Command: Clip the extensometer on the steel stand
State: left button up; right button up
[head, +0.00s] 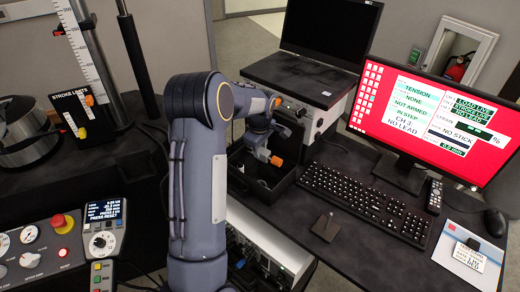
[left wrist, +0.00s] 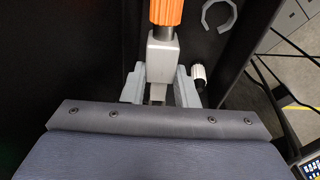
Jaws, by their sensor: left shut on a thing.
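The extensometer (left wrist: 161,52) has a grey metal body and an orange grip; in the head view it shows small, with its orange part (head: 276,160) over an open black case (head: 247,181). My left gripper (left wrist: 158,92) is shut on its grey body, with one finger on each side; in the head view the gripper (head: 263,148) is at the case. The lower part of the extensometer is hidden behind the gripper housing. The small steel stand (head: 327,228), a dark square base with a short upright post, is on the desk right of the case, apart from the gripper. My right gripper is not in view.
A keyboard (head: 365,203), monitor (head: 425,125) and remote (head: 434,195) are right of the stand. A laptop (head: 315,75) on a pale instrument is behind the case. A grey ring-shaped piece (left wrist: 220,16) and a white knurled knob (left wrist: 200,77) are near the gripper. Desk around the stand is clear.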

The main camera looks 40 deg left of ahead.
pick_arm(q)
jog(key=shift+r+p, duration=2.2)
jog(key=shift+r, duration=1.35)
jog(key=shift+f, duration=0.1)
